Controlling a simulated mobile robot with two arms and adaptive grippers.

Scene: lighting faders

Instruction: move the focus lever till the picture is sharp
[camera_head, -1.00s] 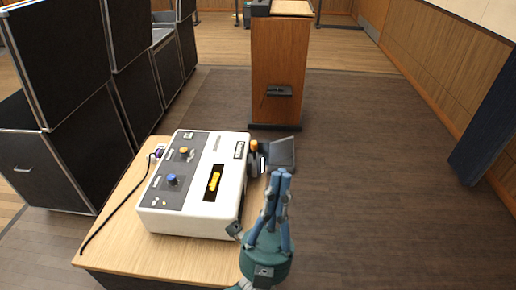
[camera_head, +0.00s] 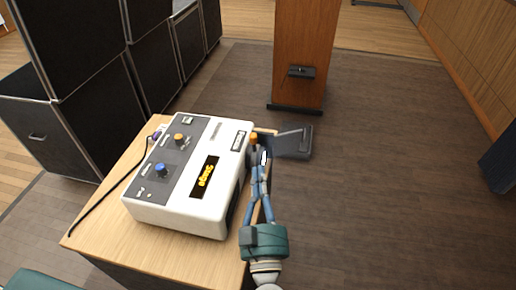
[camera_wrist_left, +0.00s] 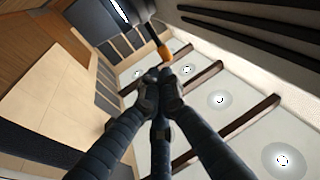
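The white projector-like box (camera_head: 216,208) stands on the wooden table in the head view. Its small dark screen (camera_head: 204,178) shows yellow letters that look like "Stage", fairly readable at this size. An orange-tipped lever (camera_head: 253,138) stands at the box's far right side; its orange tip (camera_wrist_left: 164,51) also shows in the left wrist view, just beyond the fingertips. My left gripper (camera_head: 260,160) is at the box's right side, close below the lever. Its fingers are drawn together, with nothing visible between them. I cannot tell whether they touch the lever. My right gripper is not in view.
The box also has a blue knob (camera_head: 162,170) and an orange knob (camera_head: 179,138). A dark flat panel (camera_head: 295,141) sits beyond the lever. Black cases (camera_head: 75,130) stand at the left and a wooden lectern (camera_head: 303,45) at the back.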

